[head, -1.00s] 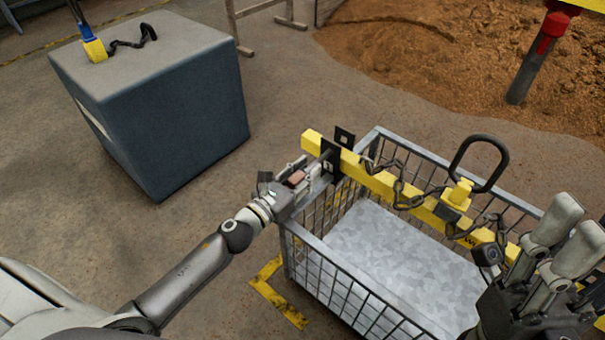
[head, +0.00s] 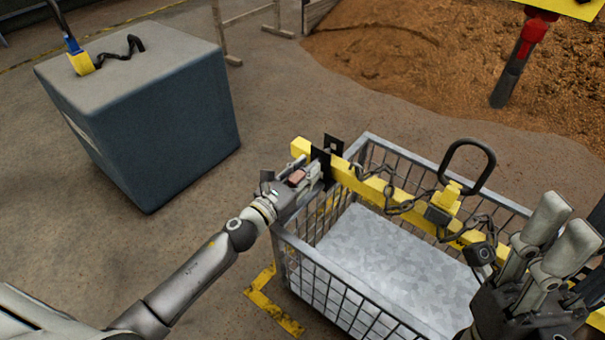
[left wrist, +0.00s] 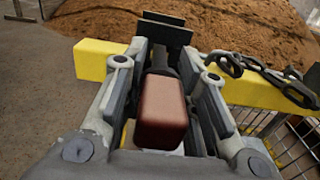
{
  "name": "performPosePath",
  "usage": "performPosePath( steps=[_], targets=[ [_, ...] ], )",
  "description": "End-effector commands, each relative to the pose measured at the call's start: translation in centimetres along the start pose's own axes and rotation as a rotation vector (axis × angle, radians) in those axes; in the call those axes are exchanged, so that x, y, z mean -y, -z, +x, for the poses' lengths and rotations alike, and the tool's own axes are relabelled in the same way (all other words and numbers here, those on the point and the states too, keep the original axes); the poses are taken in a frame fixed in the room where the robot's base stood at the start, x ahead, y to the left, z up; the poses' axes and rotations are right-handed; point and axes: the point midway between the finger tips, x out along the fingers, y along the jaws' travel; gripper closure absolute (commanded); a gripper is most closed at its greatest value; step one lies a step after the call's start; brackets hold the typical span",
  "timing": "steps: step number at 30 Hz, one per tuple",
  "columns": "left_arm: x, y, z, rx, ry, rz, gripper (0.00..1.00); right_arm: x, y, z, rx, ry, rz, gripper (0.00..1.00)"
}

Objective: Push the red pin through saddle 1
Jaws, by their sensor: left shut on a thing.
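My left gripper (head: 305,178) is shut on the red pin, whose reddish-brown block end (left wrist: 162,108) shows between the fingers in the left wrist view. In the head view the red block (head: 296,177) is small at the gripper. Two dark upright plates, apparently saddle 1 (head: 321,165), stand on either side of the yellow beam near its left end. The fingertips are close against the near plate; the pin's front end is hidden, so I cannot tell how deep it sits. My right gripper (head: 558,222) is at the lower right, fingers apart, with nothing visible between them.
The yellow beam (head: 372,186) crosses above a wire cage (head: 290,242). Chains (head: 402,207) and a black lifting loop (head: 470,145) hang on or stand at the beam. A large grey-blue block (head: 150,120) stands at the left. Grain (head: 420,60) lies behind.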

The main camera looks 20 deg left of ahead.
Motion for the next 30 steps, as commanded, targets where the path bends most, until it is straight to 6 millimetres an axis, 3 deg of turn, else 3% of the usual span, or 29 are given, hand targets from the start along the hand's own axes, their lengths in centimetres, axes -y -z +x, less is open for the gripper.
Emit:
performPosePath(
  steps=[30],
  targets=[
    [0.0,-0.1,3.6,0.002,0.000,-0.001,1.00,0.0,-0.1,-0.2,0.002,0.000,0.000,0.60]
  ],
)
